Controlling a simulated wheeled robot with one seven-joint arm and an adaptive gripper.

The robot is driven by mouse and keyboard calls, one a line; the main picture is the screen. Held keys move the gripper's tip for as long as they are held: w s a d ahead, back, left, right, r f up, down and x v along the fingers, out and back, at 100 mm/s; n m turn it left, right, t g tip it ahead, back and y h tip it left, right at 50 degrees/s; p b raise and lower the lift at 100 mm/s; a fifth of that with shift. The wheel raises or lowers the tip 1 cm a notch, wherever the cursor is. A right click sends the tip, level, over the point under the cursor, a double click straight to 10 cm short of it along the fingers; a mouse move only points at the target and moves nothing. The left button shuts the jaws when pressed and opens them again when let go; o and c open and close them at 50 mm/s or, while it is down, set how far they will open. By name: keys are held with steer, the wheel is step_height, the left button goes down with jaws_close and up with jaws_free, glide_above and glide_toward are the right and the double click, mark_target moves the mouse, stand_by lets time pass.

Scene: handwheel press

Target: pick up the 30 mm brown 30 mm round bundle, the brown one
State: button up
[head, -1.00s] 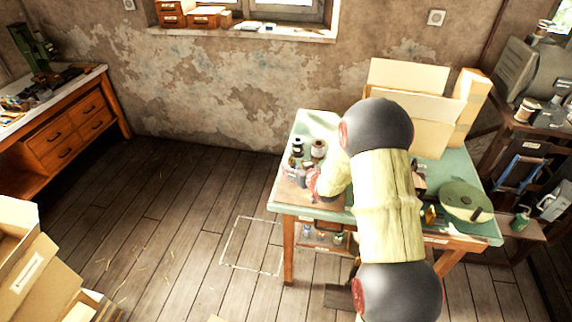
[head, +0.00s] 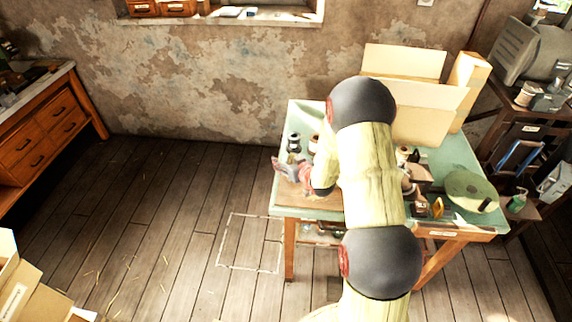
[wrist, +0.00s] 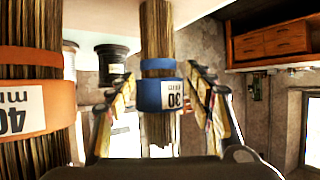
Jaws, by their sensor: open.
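The brown bundle with the blue band and a white label reading 30 (wrist: 158,32) stands in the middle of the wrist view, which appears upside down. My gripper (wrist: 160,78) is open, with one finger on each side of this bundle near its band. Small gaps show between the fingers and the bundle. A wider brown bundle with an orange band and a 40 label (wrist: 25,60) is at the left. In the head view my gripper (head: 286,168) is over the table's left end. My arm hides much there, and I cannot make out the 30 bundle.
A black spool-like object (wrist: 112,62) stands beside the 30 bundle in the wrist view. The green table (head: 303,112) also holds dark-topped jars (head: 293,142), an open cardboard box (head: 425,115) and a round green lidded thing (head: 470,190).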

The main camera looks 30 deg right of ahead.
steer(key=shift+s+r, duration=0.1)
steer(key=shift+s, duration=0.05)
steer(key=shift+c, duration=0.3)
jaws_close()
stand_by(0.3)
